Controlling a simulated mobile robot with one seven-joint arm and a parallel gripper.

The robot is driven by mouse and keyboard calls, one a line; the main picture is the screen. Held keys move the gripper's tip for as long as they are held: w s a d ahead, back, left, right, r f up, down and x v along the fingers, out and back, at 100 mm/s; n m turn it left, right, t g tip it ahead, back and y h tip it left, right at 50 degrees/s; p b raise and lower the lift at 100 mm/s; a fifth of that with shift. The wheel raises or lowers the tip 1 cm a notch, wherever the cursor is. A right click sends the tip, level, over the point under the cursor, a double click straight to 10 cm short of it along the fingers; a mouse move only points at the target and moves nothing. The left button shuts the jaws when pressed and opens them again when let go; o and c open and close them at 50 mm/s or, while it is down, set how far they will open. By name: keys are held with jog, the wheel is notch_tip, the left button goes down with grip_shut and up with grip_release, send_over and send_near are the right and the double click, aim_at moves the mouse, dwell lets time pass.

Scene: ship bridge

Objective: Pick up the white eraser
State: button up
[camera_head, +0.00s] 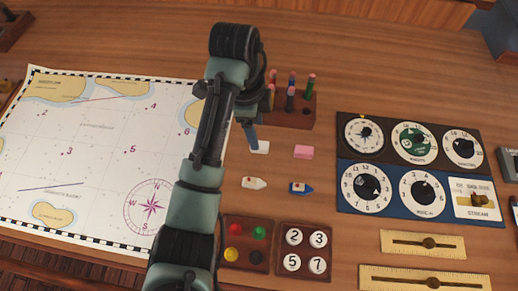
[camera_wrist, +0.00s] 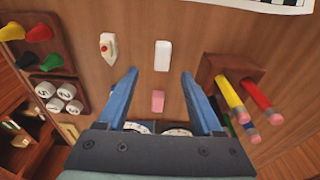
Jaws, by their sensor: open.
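The white eraser (camera_head: 263,147) lies on the wooden table, left of a pink eraser (camera_head: 304,152). In the wrist view the white eraser (camera_wrist: 162,56) is whole and unobstructed, just beyond the fingertips and roughly centred between them. The pink eraser (camera_wrist: 157,101) shows between the two blue fingers in that view. My gripper (camera_wrist: 159,74) is open and empty, above the table. In the head view my gripper (camera_head: 251,138) is largely hidden by my arm; a blue finger shows right by the white eraser's left end. I cannot tell the exact height.
A wooden pencil holder (camera_wrist: 218,66) with several pencils stands close to the right finger. A white toy boat (camera_head: 254,183) and a blue one (camera_head: 300,188) lie nearby. Trays of coloured pieces (camera_head: 232,268) and number discs (camera_head: 305,268), a dial panel (camera_head: 390,150) and a chart (camera_head: 90,150) surround them.

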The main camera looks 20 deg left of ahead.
jog(key=shift+w+d+f+b, duration=0.15)
jog(key=shift+f+b, duration=0.7)
jog(key=shift+f, duration=0.6)
jog(key=shift+w+d+f+p, duration=0.1)
jog(key=shift+f+p, duration=0.45)
jog(key=shift+f, duration=1.25)
grip_shut()
